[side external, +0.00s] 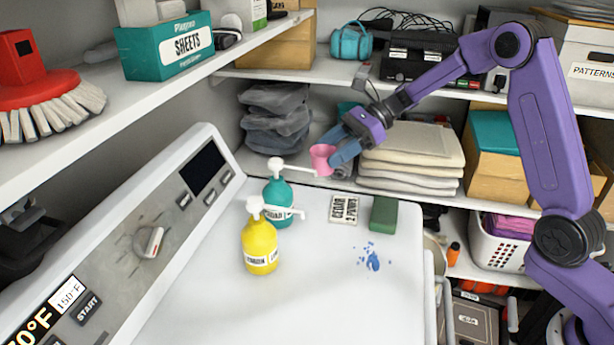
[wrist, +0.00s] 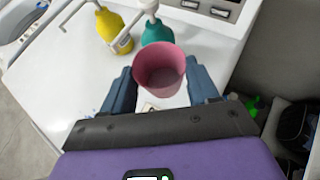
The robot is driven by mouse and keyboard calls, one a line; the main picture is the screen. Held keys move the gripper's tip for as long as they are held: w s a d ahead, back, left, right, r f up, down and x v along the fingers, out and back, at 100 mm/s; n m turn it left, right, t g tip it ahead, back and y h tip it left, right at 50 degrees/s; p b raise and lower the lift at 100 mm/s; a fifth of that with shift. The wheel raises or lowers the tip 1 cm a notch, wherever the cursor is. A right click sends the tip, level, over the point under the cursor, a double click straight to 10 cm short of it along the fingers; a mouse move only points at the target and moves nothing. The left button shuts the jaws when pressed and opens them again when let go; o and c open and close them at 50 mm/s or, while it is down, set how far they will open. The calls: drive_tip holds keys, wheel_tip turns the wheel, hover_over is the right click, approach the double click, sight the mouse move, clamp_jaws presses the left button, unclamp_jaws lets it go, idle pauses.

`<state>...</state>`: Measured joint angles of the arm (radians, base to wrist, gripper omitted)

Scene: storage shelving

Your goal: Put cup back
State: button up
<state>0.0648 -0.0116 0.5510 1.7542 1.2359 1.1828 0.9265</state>
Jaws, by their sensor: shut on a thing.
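A small pink cup (side external: 322,159) is held in the air above the far edge of the white machine top. My gripper (side external: 338,150) is shut on the cup. In the wrist view the cup (wrist: 159,72) sits between the two blue fingers of my gripper (wrist: 162,88), its open mouth facing the camera, and its inside looks empty. The cup is apart from the teal pump bottle (side external: 278,200), whose nozzle ends close below it in the side view. A yellow pump bottle (side external: 260,245) stands in front of the teal one.
A label card (side external: 343,209), a green block (side external: 383,214) and a blue spill (side external: 373,261) lie on the white top (side external: 310,310). Folded towels (side external: 412,160) and grey folded cloth (side external: 275,120) fill the shelf behind. The front of the top is clear.

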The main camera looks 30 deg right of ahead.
drive_tip(key=w+f, duration=0.2)
drive_tip(key=w+a+f, duration=0.1)
drive_tip(key=w+f, duration=0.3)
drive_tip(key=shift+w+a, duration=0.15)
drive_tip(key=shift+a, duration=0.2)
drive_tip(key=shift+w+a+f, duration=0.15)
drive_tip(key=shift+w+f, duration=0.4)
drive_tip(key=shift+f, duration=1.55)
drive_tip(key=shift+f, duration=0.1)
drive_tip(key=o, duration=1.1)
